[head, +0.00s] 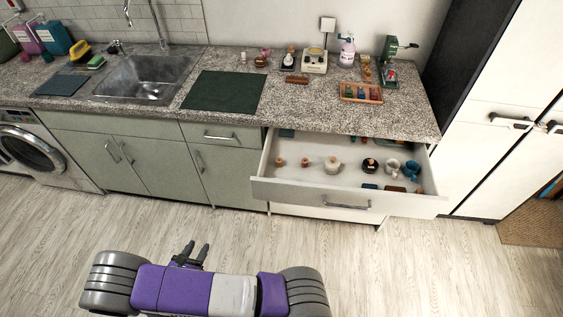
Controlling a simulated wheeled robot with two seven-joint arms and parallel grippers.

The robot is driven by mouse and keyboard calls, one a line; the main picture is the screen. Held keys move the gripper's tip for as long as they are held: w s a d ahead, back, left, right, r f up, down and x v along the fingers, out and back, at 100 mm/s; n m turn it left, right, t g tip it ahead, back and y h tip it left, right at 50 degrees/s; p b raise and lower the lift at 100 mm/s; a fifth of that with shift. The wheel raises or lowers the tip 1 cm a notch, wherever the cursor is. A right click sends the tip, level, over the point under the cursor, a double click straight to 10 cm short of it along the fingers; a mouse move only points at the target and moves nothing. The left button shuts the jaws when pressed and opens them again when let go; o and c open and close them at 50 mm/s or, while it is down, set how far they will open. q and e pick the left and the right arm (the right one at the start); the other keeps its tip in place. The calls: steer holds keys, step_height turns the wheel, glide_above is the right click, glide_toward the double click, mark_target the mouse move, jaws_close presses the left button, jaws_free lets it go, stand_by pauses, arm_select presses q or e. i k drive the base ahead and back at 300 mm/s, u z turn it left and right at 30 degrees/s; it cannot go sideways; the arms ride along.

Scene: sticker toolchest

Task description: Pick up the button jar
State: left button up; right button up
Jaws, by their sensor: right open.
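No thing in the head view can be surely told as the button jar; details are small. The open drawer (310,193) holds a whitish rounded pot with a knob (333,165) and smaller knobbed items (305,162). My right gripper (198,250) is open and empty over the floor at the bottom, well in front of the cabinets and apart from everything. My left gripper is not in view.
The pulled-out drawer also holds a black round item (370,165), a grey mug (392,166) and a teal mug (411,169). An orange-brown tray (361,93), a dark green mat (224,91) and a sink (146,78) are on the counter (315,110). The floor (420,270) ahead is clear.

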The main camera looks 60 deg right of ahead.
mark_target(328, 171)
steer(key=u, duration=0.05)
steer(key=i, duration=0.7)
steer(key=z, duration=1.5)
